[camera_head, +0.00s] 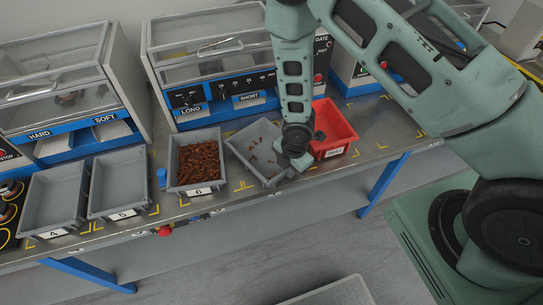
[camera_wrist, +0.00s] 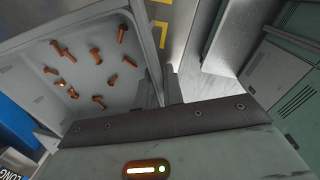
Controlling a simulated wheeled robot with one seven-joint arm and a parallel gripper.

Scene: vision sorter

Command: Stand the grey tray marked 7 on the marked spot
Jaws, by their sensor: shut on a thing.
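A grey tray (camera_head: 248,169) with a few rusty bolts in it is at the table's middle, between the tray marked 6 and a red tray. It sits turned at an angle to its neighbours. Its number is not visible. My gripper (camera_head: 290,157) is at its right side. In the wrist view the gripper (camera_wrist: 172,88) is shut on the wall of the grey tray (camera_wrist: 150,62), with several bolts (camera_wrist: 97,57) lying inside. Yellow corner marks (camera_head: 241,186) show on the table by the tray's near left. I cannot tell whether the tray touches the table.
The tray marked 6 (camera_head: 173,168), full of rusty bolts, stands close on the left. The red tray (camera_head: 341,139) stands close on the right. Empty grey trays marked 4 (camera_head: 54,198) and 5 (camera_head: 116,182) are further left. Machines (camera_head: 205,75) line the back.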

